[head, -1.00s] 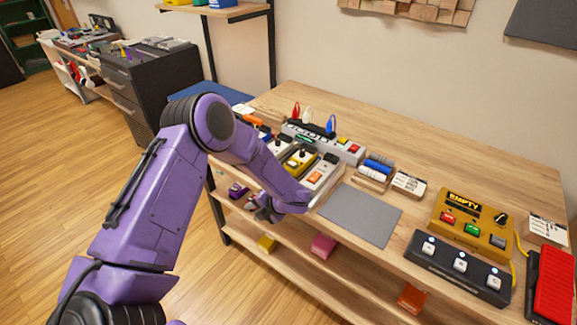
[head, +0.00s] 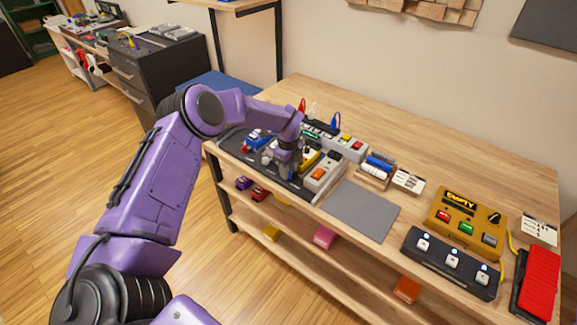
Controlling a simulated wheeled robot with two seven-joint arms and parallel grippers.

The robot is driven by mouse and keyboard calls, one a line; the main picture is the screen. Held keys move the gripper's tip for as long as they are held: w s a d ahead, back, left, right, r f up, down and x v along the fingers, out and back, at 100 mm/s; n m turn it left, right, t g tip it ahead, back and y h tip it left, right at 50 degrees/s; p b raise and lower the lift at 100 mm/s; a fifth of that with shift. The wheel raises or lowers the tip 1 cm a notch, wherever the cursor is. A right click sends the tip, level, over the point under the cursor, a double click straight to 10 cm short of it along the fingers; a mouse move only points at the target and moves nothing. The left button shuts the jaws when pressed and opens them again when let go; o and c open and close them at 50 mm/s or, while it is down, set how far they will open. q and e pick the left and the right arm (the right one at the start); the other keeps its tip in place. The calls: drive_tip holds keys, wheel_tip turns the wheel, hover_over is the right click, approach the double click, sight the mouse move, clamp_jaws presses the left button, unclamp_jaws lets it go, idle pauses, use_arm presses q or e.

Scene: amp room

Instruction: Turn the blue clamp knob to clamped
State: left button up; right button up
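My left gripper (head: 281,168) points down over the row of pedals on the black pedal board (head: 232,148), at the left part of the bench. Its fingers are small and partly blend with the pedals, so I cannot tell whether they are open or shut. A small blue pedal (head: 254,136) sits just left of the gripper. A yellow pedal (head: 308,160) and a white pedal with an orange switch (head: 319,174) sit just right of it. I cannot clearly make out the blue clamp knob; the gripper and forearm hide part of the board. My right gripper is not in view.
A grey power strip (head: 345,147) with red, white and blue plugs stands behind the board. A grey mat (head: 362,210), a yellow "EMPTY" box (head: 466,213), a black footswitch (head: 450,262) and a red pedal (head: 539,283) lie to the right.

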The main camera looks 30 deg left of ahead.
use_arm(q)
drive_tip(key=shift+f, duration=0.15)
clamp_jaws()
